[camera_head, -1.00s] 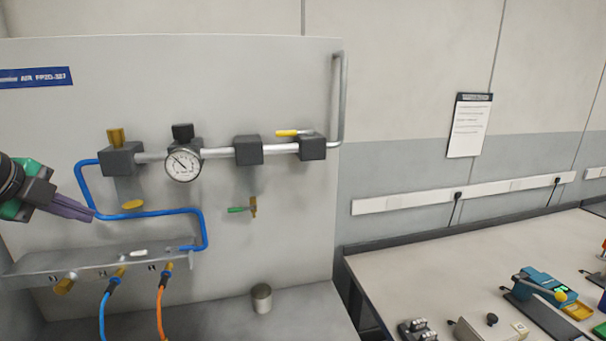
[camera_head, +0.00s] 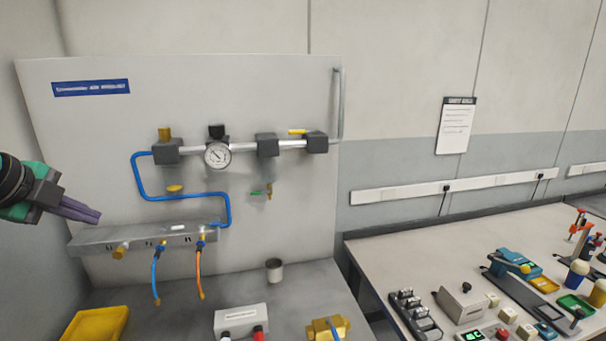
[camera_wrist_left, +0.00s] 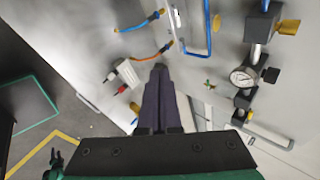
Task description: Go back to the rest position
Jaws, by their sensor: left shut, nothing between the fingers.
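My left gripper (camera_head: 80,210) comes in from the left in the head view, in front of the pale panel (camera_head: 300,100). Its fingers are shut with nothing between them. In the left wrist view the closed fingers (camera_wrist_left: 158,98) point toward the bench and panel and touch nothing that I can see. The left gripper is apart from the manifold shelf (camera_head: 95,238), which lies right of and below it. My right gripper is not in view.
The panel carries a gauge (camera_head: 217,155), valve blocks and blue pipe (camera_head: 180,197). Blue and orange hoses (camera_head: 199,272) hang from the manifold. Below are a yellow tray (camera_head: 95,326), a metal cup (camera_head: 274,270) and a white box (camera_head: 240,320). A bench (camera_head: 400,255) with several devices stands right.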

